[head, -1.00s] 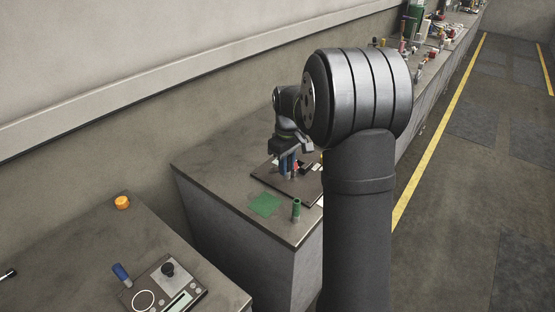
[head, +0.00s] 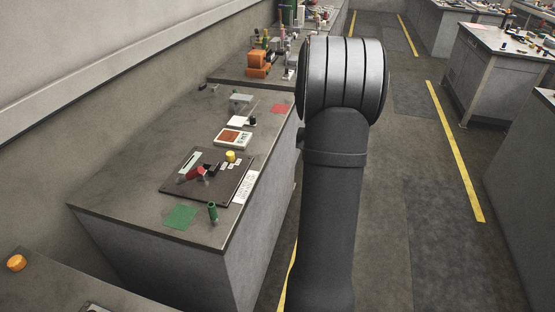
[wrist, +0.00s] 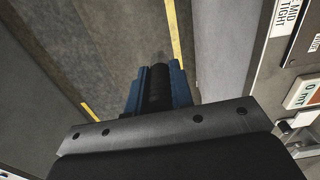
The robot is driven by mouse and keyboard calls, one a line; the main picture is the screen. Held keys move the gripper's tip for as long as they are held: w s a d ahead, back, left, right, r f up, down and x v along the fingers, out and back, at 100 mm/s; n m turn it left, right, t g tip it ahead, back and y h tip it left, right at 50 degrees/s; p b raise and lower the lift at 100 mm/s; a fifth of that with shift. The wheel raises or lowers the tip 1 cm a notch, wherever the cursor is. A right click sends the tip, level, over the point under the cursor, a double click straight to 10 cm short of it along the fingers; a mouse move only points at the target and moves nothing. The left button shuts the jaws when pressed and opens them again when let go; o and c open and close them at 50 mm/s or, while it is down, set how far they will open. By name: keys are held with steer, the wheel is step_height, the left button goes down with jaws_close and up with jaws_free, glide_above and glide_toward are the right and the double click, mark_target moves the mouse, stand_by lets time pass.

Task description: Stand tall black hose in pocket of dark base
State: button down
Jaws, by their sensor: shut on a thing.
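My gripper (wrist: 157,88) shows in the wrist view with its blue fingers shut on a dark, upright-looking piece, the black hose (wrist: 159,76), seen nearly end-on. Beneath it there is floor, not the bench top. In the head view my own arm hides the gripper and the hose. A dark flat board (head: 178,191) lies on the bench in the head view, carrying a red piece, small black blocks and pale label strips. I cannot make out which part of it is the dark base or its pocket.
On the bench are a green square (head: 181,217), a green cylinder (head: 212,212), a yellow knob (head: 231,156), a white-framed panel (head: 233,138), a grey block (head: 241,101) and a red square (head: 280,108). Free floor lies right of the bench.

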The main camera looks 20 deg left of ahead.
steer(key=d+m, duration=0.4)
steer(key=d, duration=0.5)
steer(key=w+a+r+n, duration=0.1)
steer(key=w+a+n, duration=0.1)
steer(key=a+n, duration=0.65)
steer(key=w+a+n, duration=0.2)
steer(key=a+n, duration=0.1)
steer(key=a, duration=1)
steer(key=s+a+r+n, duration=0.1)
steer(key=s+a+n, duration=0.2)
steer(key=a, duration=0.9)
steer(key=s+a+r+n, duration=0.1)
steer(key=s+a+n, duration=0.3)
steer(key=a+n, duration=0.6)
steer(key=shift+s+a, duration=0.2)
steer(key=shift+a, duration=0.85)
steer(key=shift+f, duration=2.8)
steer(key=shift+f, duration=1.4)
steer(key=c, duration=1.2)
jaws_free()
steer(key=shift+f, duration=0.1)
steer(key=shift+d, duration=0.1)
